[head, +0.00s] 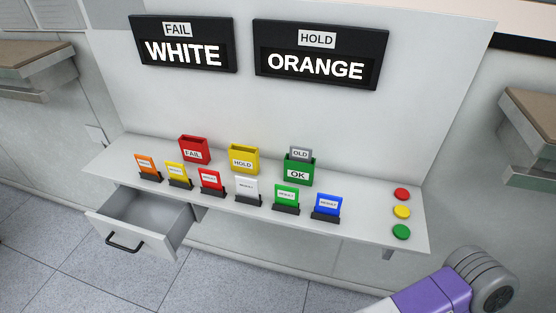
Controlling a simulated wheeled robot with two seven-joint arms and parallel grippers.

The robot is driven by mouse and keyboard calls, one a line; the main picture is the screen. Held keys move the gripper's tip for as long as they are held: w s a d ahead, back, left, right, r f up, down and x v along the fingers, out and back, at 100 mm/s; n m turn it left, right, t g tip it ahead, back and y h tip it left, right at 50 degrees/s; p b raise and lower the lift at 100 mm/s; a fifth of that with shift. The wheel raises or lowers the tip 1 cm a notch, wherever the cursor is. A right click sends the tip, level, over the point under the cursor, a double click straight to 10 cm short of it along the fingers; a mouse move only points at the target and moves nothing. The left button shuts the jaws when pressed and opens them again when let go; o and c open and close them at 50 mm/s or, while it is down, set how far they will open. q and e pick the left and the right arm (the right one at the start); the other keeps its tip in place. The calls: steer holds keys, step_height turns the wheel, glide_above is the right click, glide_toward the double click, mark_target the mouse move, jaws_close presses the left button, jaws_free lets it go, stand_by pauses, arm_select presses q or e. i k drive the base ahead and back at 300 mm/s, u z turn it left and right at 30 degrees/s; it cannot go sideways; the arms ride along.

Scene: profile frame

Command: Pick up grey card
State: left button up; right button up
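A grey card (300,151) with a white label reading OLD stands in the green box (298,171) marked OK. Only its upper part shows above the rim; the lower part is hidden inside the box. Part of my arm, purple and grey, shows at the bottom right, clear of the shelf, with no fingers visible. Neither gripper is in view.
A red FAIL box (194,150) and a yellow HOLD box (243,159) stand left of the green box. Several coloured cards in dark holders line the front, including a white card (246,187). A drawer (133,239) hangs open. Buttons (401,212) sit at right.

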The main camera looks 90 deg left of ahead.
mark_target(298, 154)
steer(key=u, duration=2.05)
